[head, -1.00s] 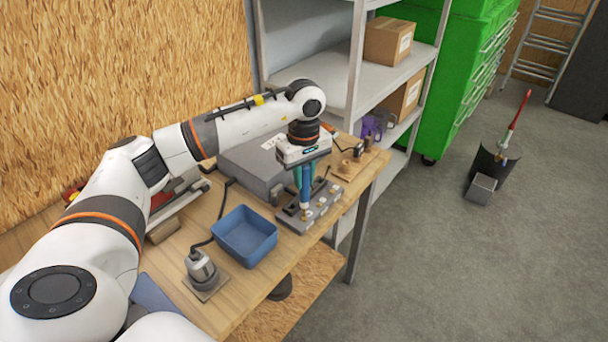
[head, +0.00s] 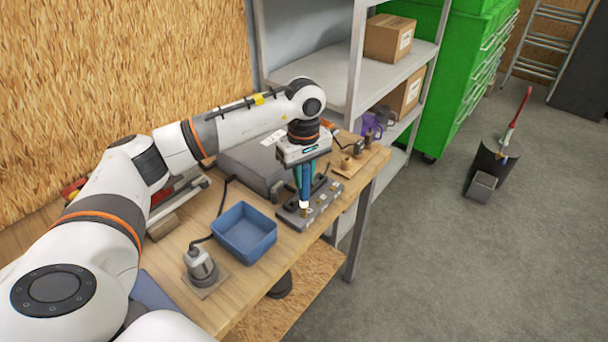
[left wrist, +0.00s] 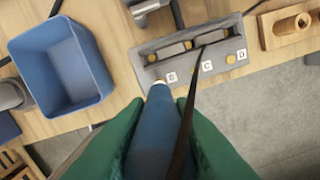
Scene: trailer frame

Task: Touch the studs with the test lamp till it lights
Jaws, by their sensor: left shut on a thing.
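My left gripper (head: 305,170), with green fingers, is shut on the blue test lamp (head: 304,184) and holds it upright over the front of the grey stud block (head: 325,205). The lamp's lower end is bright white with an orange tint and looks lit. In the left wrist view the lamp (left wrist: 153,135) points at the left end of the stud block (left wrist: 150,62), its pale tip over the leftmost visible stud place. The exact contact is hidden. My right gripper is not in view.
A blue open bin (head: 245,233) stands left of the block, with a grey device on a square plate (head: 203,272) nearer. A grey case (head: 250,165) lies behind. A wooden holder (head: 352,165) is to the right. A dark lead crosses the left wrist view.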

